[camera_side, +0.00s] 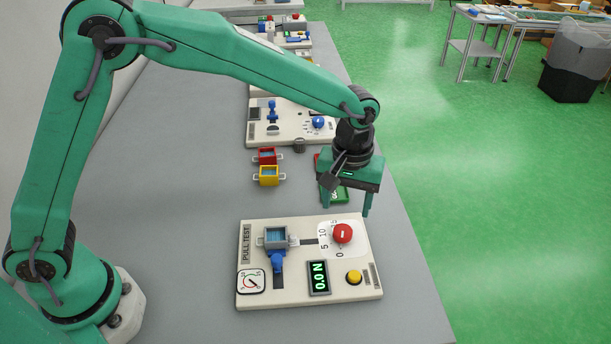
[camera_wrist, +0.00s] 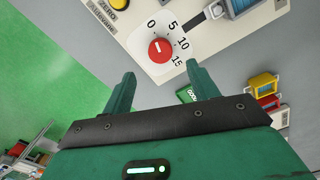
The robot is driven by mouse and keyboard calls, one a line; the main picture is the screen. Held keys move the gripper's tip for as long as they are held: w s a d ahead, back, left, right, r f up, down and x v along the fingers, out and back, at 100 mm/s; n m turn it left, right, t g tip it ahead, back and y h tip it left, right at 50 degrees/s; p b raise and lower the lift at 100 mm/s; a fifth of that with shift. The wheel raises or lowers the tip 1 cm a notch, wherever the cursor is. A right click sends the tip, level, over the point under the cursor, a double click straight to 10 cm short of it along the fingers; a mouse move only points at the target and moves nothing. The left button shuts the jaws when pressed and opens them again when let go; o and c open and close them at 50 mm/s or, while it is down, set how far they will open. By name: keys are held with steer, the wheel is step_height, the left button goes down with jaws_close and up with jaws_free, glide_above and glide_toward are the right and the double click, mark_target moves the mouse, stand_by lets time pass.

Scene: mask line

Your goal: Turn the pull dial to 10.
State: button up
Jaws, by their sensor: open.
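The pull dial (camera_side: 343,233) is a round red knob on the cream PULL TEST panel (camera_side: 300,297). It also shows in the wrist view (camera_wrist: 161,55), ringed by a white scale marked 0, 5, 10 and 15. Its short white mark appears to point toward 0. My gripper (camera_side: 346,211) is open and empty, just beyond the dial and above the panel's far edge in the side view. In the wrist view, its two fingertips (camera_wrist: 160,73) are spread on either side of the dial's lower part in the picture, apart from it.
The panel also carries a grey-blue clamp (camera_side: 276,238), a 0.0 N display (camera_side: 319,277), a yellow button (camera_side: 354,277) and a small gauge (camera_side: 251,281). Red (camera_side: 266,156) and yellow (camera_side: 269,176) bins stand behind it. The table left of the panel is clear.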

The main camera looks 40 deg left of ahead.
mark_target(343, 230)
steer(key=shift+f, duration=3.8)
steer(key=c, duration=1)
